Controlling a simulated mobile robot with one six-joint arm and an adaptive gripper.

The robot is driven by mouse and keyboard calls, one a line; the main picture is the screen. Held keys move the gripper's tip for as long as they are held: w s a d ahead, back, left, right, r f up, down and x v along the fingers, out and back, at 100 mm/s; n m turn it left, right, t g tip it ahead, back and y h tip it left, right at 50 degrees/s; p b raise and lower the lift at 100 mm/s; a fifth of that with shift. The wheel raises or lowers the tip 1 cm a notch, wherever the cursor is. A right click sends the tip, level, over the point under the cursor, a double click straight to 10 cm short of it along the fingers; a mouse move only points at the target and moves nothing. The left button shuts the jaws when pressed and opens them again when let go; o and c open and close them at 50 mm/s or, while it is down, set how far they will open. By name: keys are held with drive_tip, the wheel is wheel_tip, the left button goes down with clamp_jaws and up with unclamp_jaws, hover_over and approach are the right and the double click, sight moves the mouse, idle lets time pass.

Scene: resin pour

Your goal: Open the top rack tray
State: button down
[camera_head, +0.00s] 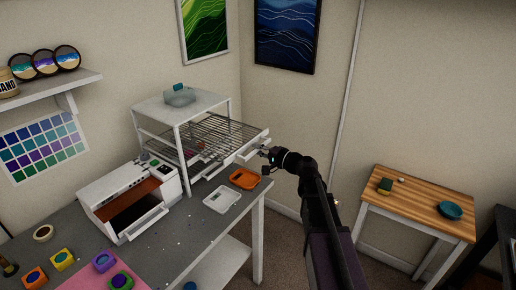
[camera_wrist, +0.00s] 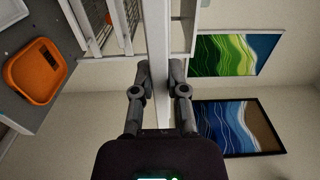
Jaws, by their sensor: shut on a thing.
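The white drying rack (camera_head: 205,103) stands on the grey table against the back wall. Its top wire tray (camera_head: 222,133) sticks out past the rack's posts towards my arm, with a white front bar (camera_head: 253,147). My gripper (camera_head: 266,151) is at this front bar, at the tray's right end. In the wrist view, my gripper (camera_wrist: 157,75) has a finger on each side of a white bar (camera_wrist: 158,35) and is shut on it. The exact contact of the fingertips is partly hidden by the finger joints.
A wooden side table (camera_head: 418,205) stands at right. Floor shows between the tables.

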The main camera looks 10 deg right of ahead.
drive_tip(key=shift+w, duration=0.15)
drive_tip(key=c, duration=0.7)
unclamp_jaws()
drive_tip(key=shift+o, duration=0.3)
drive_tip(key=shift+a, duration=0.1)
drive_tip(key=v, duration=1.2)
